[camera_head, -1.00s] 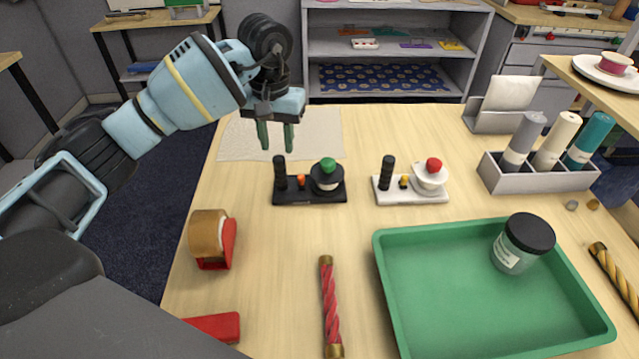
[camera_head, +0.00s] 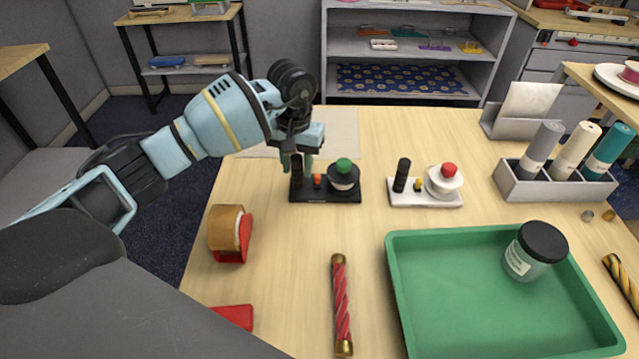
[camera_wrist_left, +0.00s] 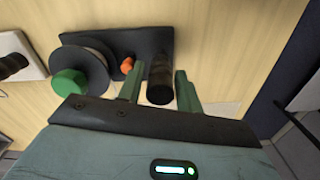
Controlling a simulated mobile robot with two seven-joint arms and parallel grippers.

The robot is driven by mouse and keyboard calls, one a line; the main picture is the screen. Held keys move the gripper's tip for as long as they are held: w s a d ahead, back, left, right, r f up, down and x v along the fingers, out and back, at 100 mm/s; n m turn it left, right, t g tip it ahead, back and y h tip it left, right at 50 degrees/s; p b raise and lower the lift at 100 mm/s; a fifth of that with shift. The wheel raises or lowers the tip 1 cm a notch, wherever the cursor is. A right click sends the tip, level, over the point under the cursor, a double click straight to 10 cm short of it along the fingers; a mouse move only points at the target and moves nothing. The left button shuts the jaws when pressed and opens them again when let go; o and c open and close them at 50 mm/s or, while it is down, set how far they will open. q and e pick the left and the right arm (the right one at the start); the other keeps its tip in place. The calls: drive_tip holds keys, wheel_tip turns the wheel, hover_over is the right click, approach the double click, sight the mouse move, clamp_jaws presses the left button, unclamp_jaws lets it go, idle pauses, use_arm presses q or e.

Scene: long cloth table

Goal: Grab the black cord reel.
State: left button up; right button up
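The black cord reel (camera_head: 325,193) lies on the table, a black base with an upright black handle, a small orange button and a spool with a green knob. My left gripper (camera_head: 302,163) is over the handle end of it. In the left wrist view, the two green fingers (camera_wrist_left: 158,74) stand on either side of the black handle (camera_wrist_left: 160,82). A gap shows between the handle and at least one finger, so the gripper looks open around it. The spool with the green knob (camera_wrist_left: 70,82) is beside the fingers. My right gripper is not in view.
A similar white reel (camera_head: 425,193) stands just right of the black one. A tape roll (camera_head: 228,230), a red twisted stick (camera_head: 341,300) and a green tray (camera_head: 480,310) with a jar (camera_head: 535,250) are nearer. A grey holder (camera_head: 550,190) with rolls is at right.

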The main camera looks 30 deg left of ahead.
use_arm(q)
drive_tip(key=shift+f, duration=0.2)
clamp_jaws()
idle(0.3)
wheel_tip(320, 180, up, 10)
drive_tip(key=shift+r+b, duration=0.1)
drive_tip(key=shift+b, duration=0.3)
drive_tip(key=shift+r, duration=0.1)
